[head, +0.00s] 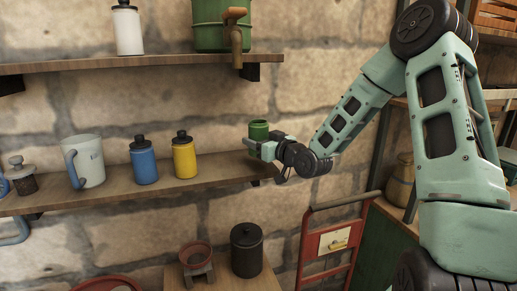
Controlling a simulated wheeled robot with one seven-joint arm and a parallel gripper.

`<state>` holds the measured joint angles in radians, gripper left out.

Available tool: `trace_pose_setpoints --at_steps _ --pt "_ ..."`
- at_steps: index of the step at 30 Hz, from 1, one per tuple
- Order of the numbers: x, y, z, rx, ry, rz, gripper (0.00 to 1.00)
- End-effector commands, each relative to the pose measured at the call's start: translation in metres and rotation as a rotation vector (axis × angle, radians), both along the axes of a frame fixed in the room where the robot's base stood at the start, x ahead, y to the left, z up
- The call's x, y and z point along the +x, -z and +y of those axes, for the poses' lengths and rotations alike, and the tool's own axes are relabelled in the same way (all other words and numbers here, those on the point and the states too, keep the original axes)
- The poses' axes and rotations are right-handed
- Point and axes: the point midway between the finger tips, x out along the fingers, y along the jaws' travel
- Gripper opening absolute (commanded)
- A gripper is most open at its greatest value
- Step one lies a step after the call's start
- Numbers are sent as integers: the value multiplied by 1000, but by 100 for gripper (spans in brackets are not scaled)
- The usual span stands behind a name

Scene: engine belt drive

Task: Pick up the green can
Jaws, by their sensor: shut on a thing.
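A small green can (259,130) is at the right end of the lower wall shelf (225,168). My gripper (257,146) reaches in from the right and is shut on the can. The can's top shows above the gripper, and its lower part is hidden behind the fingers. It looks upright. I cannot tell whether its base touches the shelf.
On the same shelf stand a yellow bottle (184,157), a blue bottle (143,162) and a white pitcher (86,162). An upper shelf (150,63) holds a white bottle (127,30) and a green container with a tap (208,27). Below are a black canister (246,250) and a red hand truck (325,262).

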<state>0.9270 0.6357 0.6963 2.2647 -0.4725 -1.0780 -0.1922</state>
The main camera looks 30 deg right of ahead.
Motion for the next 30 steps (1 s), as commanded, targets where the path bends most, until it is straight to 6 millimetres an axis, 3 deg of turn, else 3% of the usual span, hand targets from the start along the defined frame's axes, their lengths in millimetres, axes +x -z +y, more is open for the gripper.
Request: trace_pose_setpoints --at_steps 15,30 --pt "0 -43 0 -3 1 -3 24" --pt "0 -64 0 0 1 -2 24"
